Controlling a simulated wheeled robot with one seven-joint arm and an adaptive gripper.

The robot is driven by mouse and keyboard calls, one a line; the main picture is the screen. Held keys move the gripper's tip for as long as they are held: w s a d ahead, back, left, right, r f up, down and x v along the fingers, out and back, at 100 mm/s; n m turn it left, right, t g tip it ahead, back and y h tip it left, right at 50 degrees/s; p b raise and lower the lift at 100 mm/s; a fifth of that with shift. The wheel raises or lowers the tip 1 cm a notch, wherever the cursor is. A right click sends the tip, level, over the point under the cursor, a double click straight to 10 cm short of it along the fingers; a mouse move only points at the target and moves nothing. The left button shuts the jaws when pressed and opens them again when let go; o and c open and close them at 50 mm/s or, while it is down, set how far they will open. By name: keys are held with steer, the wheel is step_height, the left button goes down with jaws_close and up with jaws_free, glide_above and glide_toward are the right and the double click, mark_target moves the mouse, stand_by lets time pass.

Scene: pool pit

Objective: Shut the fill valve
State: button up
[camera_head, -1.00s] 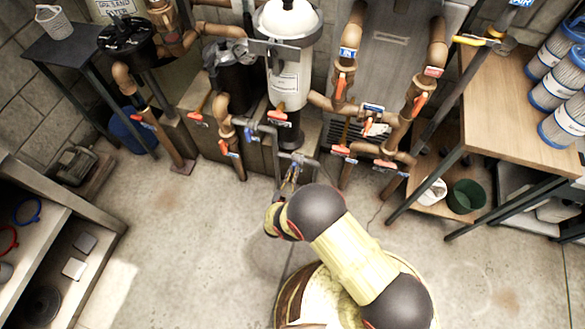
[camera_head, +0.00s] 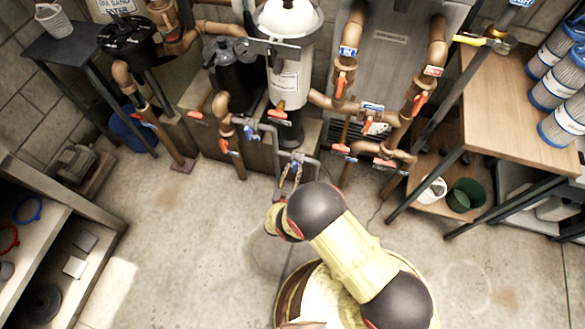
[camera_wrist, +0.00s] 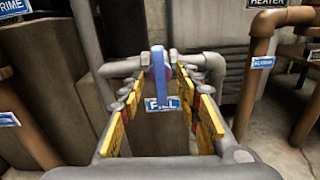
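The fill valve's blue lever handle (camera_wrist: 160,72) is ahead of my gripper in the wrist view, on a grey horizontal pipe (camera_wrist: 122,67). The handle appears upright in the picture, across the pipe's run. A blue "FILL" tag (camera_wrist: 171,104) hangs just below it. My gripper (camera_wrist: 162,102) is open, with yellow-padded fingers left and right of the handle and tag. I cannot tell whether either finger touches the handle. In the head view my gripper (camera_head: 290,174) is at the grey pipe (camera_head: 305,158), low in front of the white-topped filter; the handle is too small to make out there.
Brown pipes with red-handled valves (camera_head: 343,149) stand to the right of the grey pipe, and more (camera_head: 224,146) to the left. A wooden table (camera_head: 500,110) with filter cartridges is at right, and a shelf (camera_head: 60,215) at left. The floor (camera_head: 180,240) between is largely clear.

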steer(key=p+v, duration=0.1)
steer(key=v, duration=0.6)
stand_by(0.3)
steer(key=shift+r, duration=0.1)
stand_by(0.3)
